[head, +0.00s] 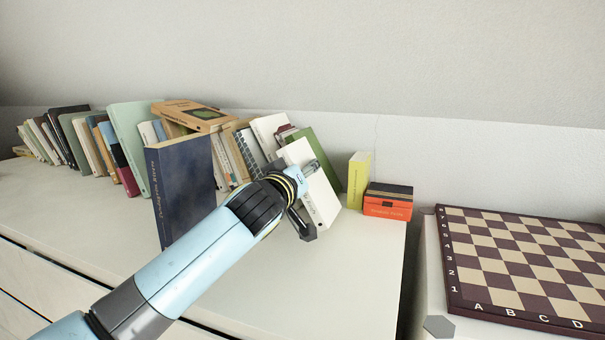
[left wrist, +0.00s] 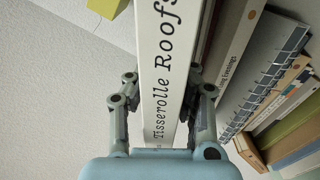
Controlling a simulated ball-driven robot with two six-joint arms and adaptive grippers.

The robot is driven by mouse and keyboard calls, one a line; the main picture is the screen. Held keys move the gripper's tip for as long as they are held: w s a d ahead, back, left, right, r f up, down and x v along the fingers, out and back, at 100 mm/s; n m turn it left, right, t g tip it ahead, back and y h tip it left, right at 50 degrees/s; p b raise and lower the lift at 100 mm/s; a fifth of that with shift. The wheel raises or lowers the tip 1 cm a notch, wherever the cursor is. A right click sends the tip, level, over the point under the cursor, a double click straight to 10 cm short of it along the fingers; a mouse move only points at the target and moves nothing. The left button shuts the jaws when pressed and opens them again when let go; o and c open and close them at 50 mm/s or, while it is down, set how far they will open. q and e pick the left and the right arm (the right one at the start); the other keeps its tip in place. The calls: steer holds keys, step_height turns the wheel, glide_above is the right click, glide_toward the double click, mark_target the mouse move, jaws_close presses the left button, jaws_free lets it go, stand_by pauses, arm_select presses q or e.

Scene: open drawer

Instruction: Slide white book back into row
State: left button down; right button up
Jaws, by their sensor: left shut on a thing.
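The white book (head: 322,205) leans at the right end of the row of books, its spine toward me. In the left wrist view the white book (left wrist: 163,60) stands between the two fingers, with dark lettering on its spine. My left gripper (head: 309,168) is shut on the white book; in the wrist view the gripper (left wrist: 155,110) has one finger on each side of it. The row of books (head: 250,145) leans beside it, and a green book (head: 318,150) is behind it. My right gripper is not in view.
A dark blue book (head: 182,190) stands forward of the row at the left. A yellow book (head: 358,180) and an orange-red box-like stack (head: 388,203) are to the right. A chessboard (head: 530,265) lies farther right. The front right of the white top (head: 350,280) is clear.

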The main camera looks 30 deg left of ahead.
arm_select(q)
steer(key=shift+w+r, duration=0.1)
steer(key=shift+w, duration=0.05)
steer(key=shift+b+x, duration=0.45)
steer(key=shift+x, duration=1.2)
steer(key=shift+w+a, duration=0.1)
steer(key=shift+w, duration=0.05)
steer(key=shift+w, duration=0.3)
steer(key=c, duration=1.1)
jaws_free()
steer(key=shift+o, duration=0.2)
steer(key=shift+s, duration=0.25)
steer(key=v, duration=1.1)
steer(key=shift+s, duration=0.25)
